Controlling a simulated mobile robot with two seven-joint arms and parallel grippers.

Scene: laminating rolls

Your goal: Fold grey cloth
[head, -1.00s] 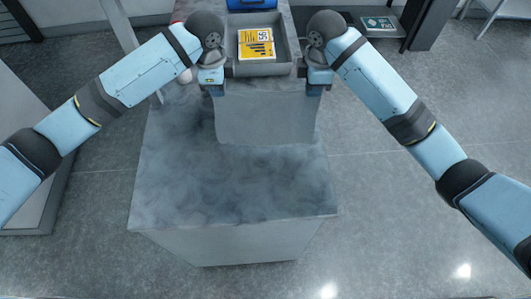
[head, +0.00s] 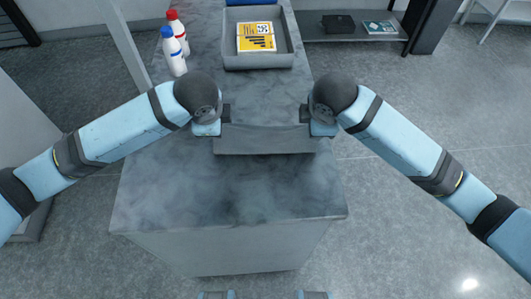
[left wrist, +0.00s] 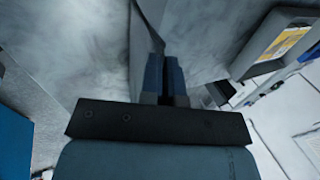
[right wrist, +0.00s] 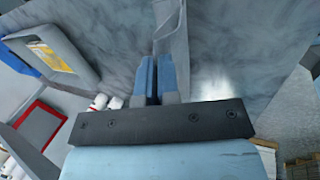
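The grey cloth (head: 264,139) hangs between my two grippers over the marbled grey counter in the head view. It shows as a short wide band, its upper edge stretched between them. My left gripper (head: 218,132) is at the cloth's left end, and the left wrist view shows its blue fingers (left wrist: 166,76) close together with cloth (left wrist: 142,50) at their tips. My right gripper (head: 315,132) is at the right end, and its fingers (right wrist: 154,78) are also close together on the cloth (right wrist: 172,35). Whether the lower edge touches the counter is unclear.
The counter (head: 200,205) is bare in front of the cloth. Behind it stands a grey tray (head: 285,62) with a yellow and white booklet (head: 257,37). A blue-capped bottle (head: 172,50) and a red-capped bottle (head: 178,30) stand at the back left.

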